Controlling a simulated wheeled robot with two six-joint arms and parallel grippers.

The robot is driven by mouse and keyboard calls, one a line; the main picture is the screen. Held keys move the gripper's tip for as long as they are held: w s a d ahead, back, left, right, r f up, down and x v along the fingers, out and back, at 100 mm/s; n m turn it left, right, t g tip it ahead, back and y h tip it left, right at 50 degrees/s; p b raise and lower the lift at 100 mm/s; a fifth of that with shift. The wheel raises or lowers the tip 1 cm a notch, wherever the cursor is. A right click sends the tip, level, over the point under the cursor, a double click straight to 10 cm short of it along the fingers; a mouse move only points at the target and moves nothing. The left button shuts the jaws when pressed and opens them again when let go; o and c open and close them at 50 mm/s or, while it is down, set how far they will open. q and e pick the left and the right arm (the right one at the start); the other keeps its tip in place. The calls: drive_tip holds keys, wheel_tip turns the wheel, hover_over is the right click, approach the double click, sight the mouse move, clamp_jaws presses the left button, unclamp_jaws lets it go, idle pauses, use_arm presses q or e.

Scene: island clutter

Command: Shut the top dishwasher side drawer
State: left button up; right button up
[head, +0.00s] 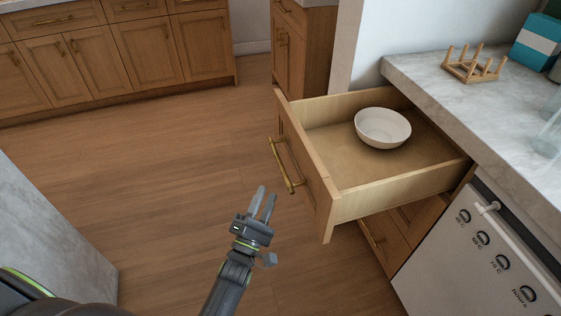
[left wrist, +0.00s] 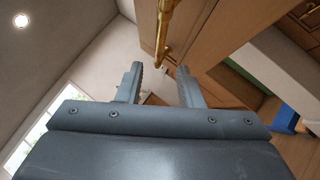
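The top drawer beside the dishwasher stands open, its wooden front (head: 308,168) pulled well out from the counter. A brass bar handle (head: 286,166) is on that front. A white bowl (head: 383,128) sits inside the drawer toward the back. My left gripper (head: 264,203) is open and empty, in front of the drawer and a little below and left of the handle's lower end in the head view. In the left wrist view its two fingers (left wrist: 160,85) are apart, with a brass handle (left wrist: 167,30) beyond and above them. My right gripper is not in view.
The white dishwasher (head: 480,255) stands right of the drawer, under a marble counter (head: 435,88) holding a wooden rack (head: 474,66). Another drawer (head: 385,240) below is closed. A marble-sided block (head: 45,230) is at the left. The wooden floor (head: 150,170) between is clear.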

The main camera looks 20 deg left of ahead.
sight(280, 161)
use_arm(q)
drive_tip(key=x, duration=1)
drive_tip(key=shift+w+r, duration=0.2)
drive_tip(key=shift+w, duration=0.15)
clamp_jaws()
